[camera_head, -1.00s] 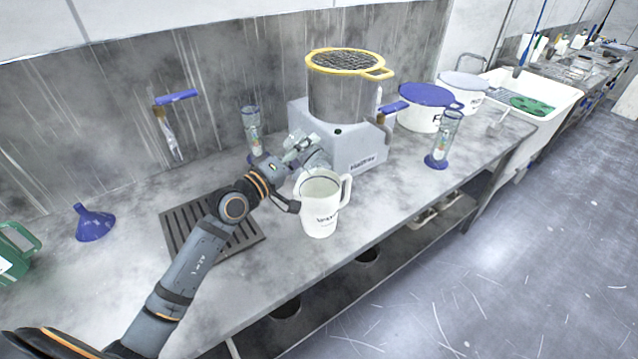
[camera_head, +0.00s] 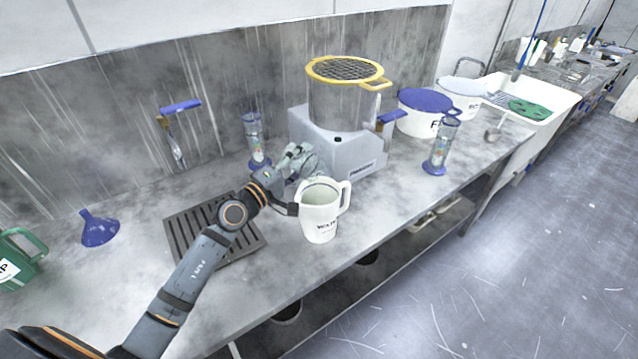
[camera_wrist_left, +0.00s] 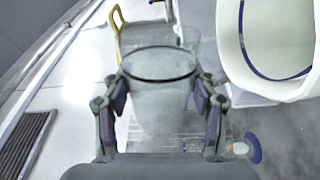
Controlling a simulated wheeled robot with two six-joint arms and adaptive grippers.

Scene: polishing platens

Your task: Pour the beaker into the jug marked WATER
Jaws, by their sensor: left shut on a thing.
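The white jug marked WATER (camera_head: 321,222) stands upright on the grey bench, with its handle to the right. My left gripper (camera_head: 300,160) is just behind the jug and partly hidden. In the left wrist view my left gripper (camera_wrist_left: 162,98) is shut on a clear glass beaker (camera_wrist_left: 160,92) with a dark rim. The jug's open mouth (camera_wrist_left: 275,40) is beside the beaker, to its right, and apart from it in that picture. I cannot tell how much the beaker holds. My right gripper is not in view.
A grey machine (camera_head: 350,158) with a yellow-rimmed vessel stands behind the jug. Blue-based cylinders (camera_head: 440,150) stand on the bench. A slotted drain mat (camera_head: 245,248) lies under my arm. A blue funnel (camera_head: 100,230) and green container (camera_head: 20,262) are at left. The bench front is clear.

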